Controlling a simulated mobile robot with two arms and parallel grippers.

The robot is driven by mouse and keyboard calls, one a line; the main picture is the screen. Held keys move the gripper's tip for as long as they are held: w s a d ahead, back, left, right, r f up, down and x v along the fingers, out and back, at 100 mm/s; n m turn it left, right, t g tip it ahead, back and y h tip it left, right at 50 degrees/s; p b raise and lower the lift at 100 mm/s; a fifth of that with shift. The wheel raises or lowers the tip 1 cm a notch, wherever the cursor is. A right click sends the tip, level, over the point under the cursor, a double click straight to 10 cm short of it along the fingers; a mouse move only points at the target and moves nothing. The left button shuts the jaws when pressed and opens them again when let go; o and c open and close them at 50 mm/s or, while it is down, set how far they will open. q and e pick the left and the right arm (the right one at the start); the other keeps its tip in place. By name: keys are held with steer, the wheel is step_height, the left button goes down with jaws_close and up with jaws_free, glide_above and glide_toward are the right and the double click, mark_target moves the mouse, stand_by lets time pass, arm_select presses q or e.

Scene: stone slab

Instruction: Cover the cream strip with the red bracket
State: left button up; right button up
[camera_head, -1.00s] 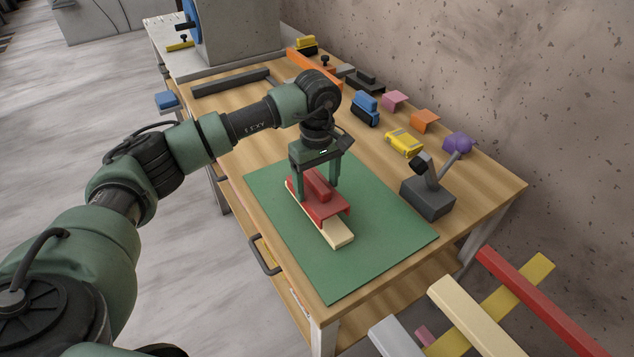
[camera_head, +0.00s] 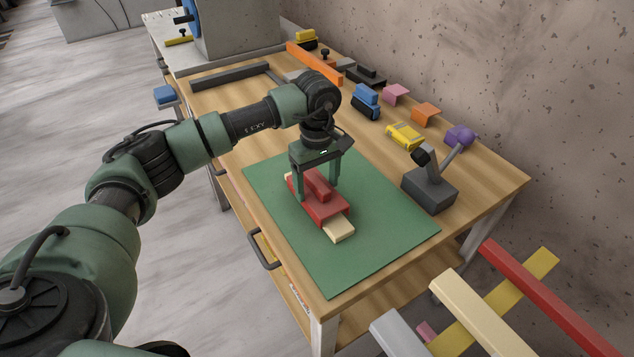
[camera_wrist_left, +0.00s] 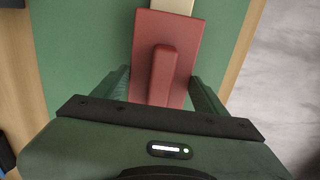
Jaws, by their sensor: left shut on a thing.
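The red bracket (camera_head: 326,210), a plate with a raised rib, sits over the cream strip (camera_head: 340,232) on the green mat (camera_head: 385,225). The strip's near end sticks out past the bracket, and a sliver shows at its far end; the middle is hidden. My left gripper (camera_head: 318,190) is shut on the bracket, pointing down with a finger on each side. In the left wrist view the bracket (camera_wrist_left: 152,40) lies between my fingers, and the strip (camera_wrist_left: 178,6) shows beyond its edge. Whether the bracket rests on the strip or hovers just above it, I cannot tell.
A dark grey lamp-like stand (camera_head: 430,190) stands right of the mat. A yellow block (camera_head: 405,136), an orange bracket (camera_head: 425,113), a purple piece (camera_head: 459,137) and a blue block (camera_head: 366,98) line the wall side. Coloured bars (camera_head: 480,310) stand at lower right. The mat around the bracket is clear.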

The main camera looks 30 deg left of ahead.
arm_select(q)
steer(key=shift+f+b, duration=0.55)
steer(key=shift+f, duration=0.25)
steer(key=o, duration=1.5)
steer(key=shift+c, duration=0.2)
step_height(320, 180, up, 8)
steer(key=shift+f+b, duration=0.1)
steer(key=shift+b, duration=0.45)
